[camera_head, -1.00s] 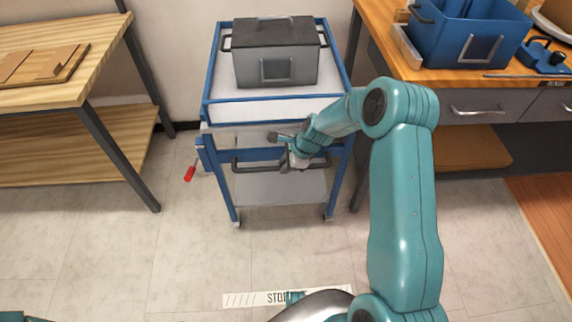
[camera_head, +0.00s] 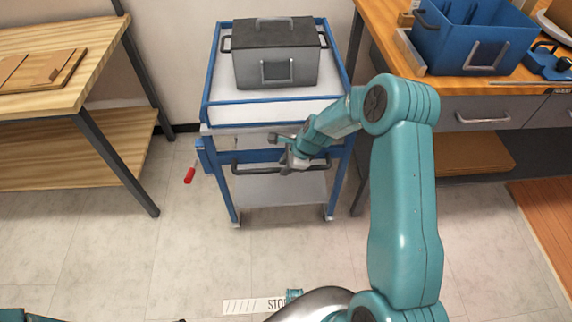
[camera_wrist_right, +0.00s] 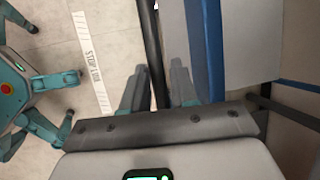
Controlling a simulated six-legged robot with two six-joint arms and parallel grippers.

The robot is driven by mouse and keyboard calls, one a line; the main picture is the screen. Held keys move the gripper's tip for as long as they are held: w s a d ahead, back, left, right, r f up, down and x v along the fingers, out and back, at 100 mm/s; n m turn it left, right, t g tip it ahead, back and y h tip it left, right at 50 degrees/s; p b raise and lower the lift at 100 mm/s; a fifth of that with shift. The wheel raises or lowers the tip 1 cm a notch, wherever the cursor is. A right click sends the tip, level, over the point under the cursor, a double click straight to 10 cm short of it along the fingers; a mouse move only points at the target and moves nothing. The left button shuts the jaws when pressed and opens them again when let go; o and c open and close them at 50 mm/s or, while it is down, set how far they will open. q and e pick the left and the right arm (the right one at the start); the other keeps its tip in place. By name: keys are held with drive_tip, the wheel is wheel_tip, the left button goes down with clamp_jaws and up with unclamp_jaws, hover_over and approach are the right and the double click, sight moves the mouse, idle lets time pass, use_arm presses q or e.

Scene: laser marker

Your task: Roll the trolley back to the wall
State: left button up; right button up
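The trolley (camera_head: 262,112) has a blue frame with a pale top tray and a lower shelf, and stands upright in the middle of the head view, between two benches. Its dark handle bar (camera_head: 255,169) runs across the near side. My right gripper (camera_head: 291,163) is at this bar. In the right wrist view, the bar (camera_wrist_right: 152,40) passes between the fingers of my right gripper (camera_wrist_right: 160,80), which appear closed around it with little gap. The trolley's blue edge (camera_wrist_right: 208,45) is beside them. The wall (camera_head: 180,60) is behind the trolley. My left gripper is not in view.
A grey lidded box (camera_head: 275,60) rides on the trolley. A wooden bench (camera_head: 60,85) is at the left. A drawer bench (camera_head: 480,88) with a blue bin (camera_head: 430,52) is close at the right. A red-ended lever (camera_head: 190,173) sticks out left. A floor stop strip (camera_head: 245,306) lies in front.

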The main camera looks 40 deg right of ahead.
drive_tip(key=shift+o, duration=1.1)
drive_tip(key=shift+w+d, duration=0.15)
drive_tip(key=p+v, duration=0.3)
drive_tip(key=v, duration=1.3)
drive_tip(key=shift+s+r, duration=0.2)
